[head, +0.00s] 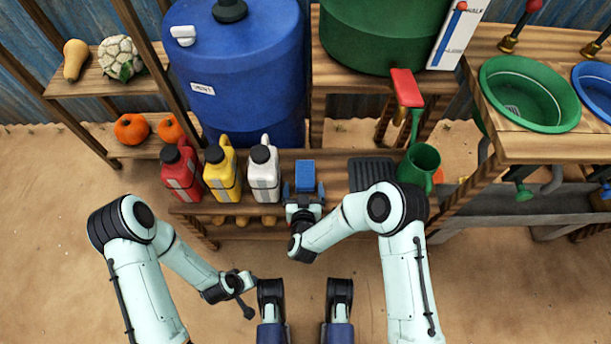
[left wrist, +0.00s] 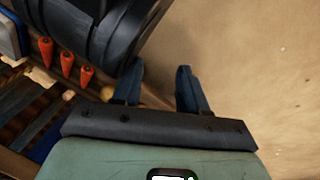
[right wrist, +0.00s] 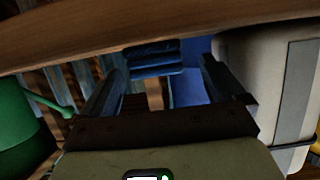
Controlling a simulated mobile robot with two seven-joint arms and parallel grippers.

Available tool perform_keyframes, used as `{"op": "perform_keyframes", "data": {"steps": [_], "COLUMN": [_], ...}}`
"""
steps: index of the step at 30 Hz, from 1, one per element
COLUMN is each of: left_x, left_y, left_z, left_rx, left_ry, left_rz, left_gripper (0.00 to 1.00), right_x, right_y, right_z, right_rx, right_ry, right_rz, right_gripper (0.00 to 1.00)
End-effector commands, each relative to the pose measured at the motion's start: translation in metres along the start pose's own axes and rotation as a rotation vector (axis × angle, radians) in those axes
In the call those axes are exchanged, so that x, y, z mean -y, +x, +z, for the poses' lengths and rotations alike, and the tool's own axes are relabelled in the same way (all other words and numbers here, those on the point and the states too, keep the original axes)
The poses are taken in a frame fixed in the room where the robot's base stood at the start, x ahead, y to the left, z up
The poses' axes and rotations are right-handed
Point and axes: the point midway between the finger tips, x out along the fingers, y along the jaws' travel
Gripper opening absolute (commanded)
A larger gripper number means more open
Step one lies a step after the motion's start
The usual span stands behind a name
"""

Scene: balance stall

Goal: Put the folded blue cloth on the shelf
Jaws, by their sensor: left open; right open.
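The folded blue cloth (head: 305,172) appears to rest on the wooden shelf (head: 333,172), between the white jug and a dark slatted thing. It also shows as a layered blue stack (right wrist: 155,58) in the right wrist view, against the plank. My right gripper (head: 305,192) is open at the cloth's near side. Its fingers (right wrist: 158,85) point at the cloth, one toward each side; I cannot tell whether they touch it. My left gripper (head: 246,292) is open and empty, low in front of the shelf. Its two fingers (left wrist: 157,85) show apart in the left wrist view.
Red (head: 181,172), yellow (head: 221,170) and white (head: 264,172) jugs stand left of the cloth. The dark slatted thing (head: 371,172) and a green watering can (head: 418,166) are right of it. A blue barrel (head: 240,75) stands behind. Sandy floor in front is clear.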

Motion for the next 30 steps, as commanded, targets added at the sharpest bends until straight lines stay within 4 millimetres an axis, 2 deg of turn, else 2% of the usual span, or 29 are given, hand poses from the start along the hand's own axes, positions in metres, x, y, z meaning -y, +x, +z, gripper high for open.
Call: {"op": "perform_keyframes", "data": {"steps": [7, 15, 24, 29, 30], "left_x": [0.010, 0.031, 0.033, 0.033, 0.033], "left_y": [0.010, 0.025, 0.025, 0.025, 0.025], "left_z": [0.012, 0.039, 0.042, 0.042, 0.042], "left_rx": [0.039, 0.128, 0.139, 0.139, 0.139], "left_ry": [-0.011, -0.036, -0.039, -0.039, -0.039], "left_rz": [-0.018, -0.058, -0.063, -0.062, -0.062], "left_gripper": [0.43, 0.43, 0.43, 0.43, 0.43], "right_x": [-0.002, -0.005, -0.004, -0.004, -0.004], "right_y": [0.020, 0.057, 0.061, 0.061, 0.061], "right_z": [-0.003, -0.008, -0.009, -0.009, -0.009], "right_rx": [-0.002, -0.001, 0.000, 0.000, 0.000], "right_ry": [0.002, 0.001, 0.000, 0.000, 0.000], "right_rz": [0.001, 0.000, -0.002, -0.002, -0.002], "right_gripper": [0.96, 0.96, 0.96, 0.44, 0.40]}}
